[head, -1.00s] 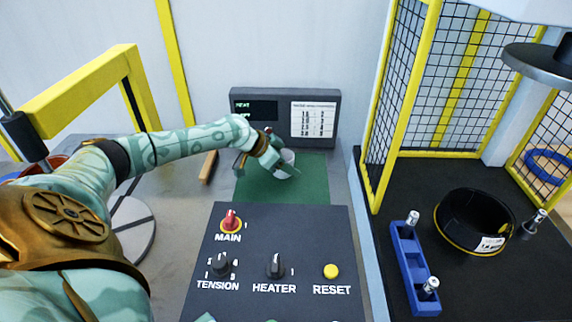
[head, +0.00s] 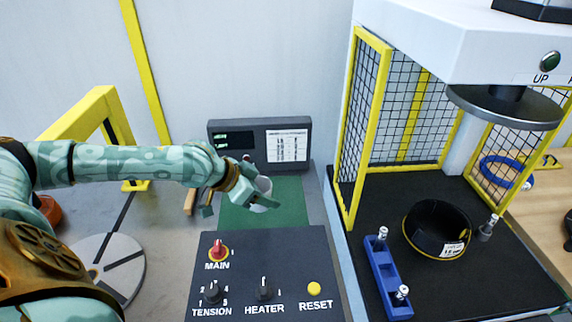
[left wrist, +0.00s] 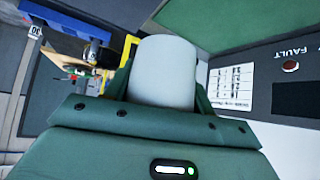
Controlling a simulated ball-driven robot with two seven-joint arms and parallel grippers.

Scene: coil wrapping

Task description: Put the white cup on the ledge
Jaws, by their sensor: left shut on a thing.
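The white cup (head: 264,187) is between the fingers of my left gripper (head: 261,196), in front of the grey display box. In the left wrist view the cup (left wrist: 165,73) shows as a plain pale cylinder, partly hidden by the green gripper body (left wrist: 150,120). The gripper is shut on it. The cup appears to be over the green mat (head: 262,218); any gap beneath it is hard to judge. I cannot tell for sure which surface is the ledge. My right gripper is not in view.
The grey display box (head: 221,158) stands behind the mat. The dark control panel (head: 240,272) with knobs is in front. To the right are a yellow-framed mesh guard (head: 378,130), a blue rack (head: 385,275) and a black ring (head: 437,228) on a dark bed.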

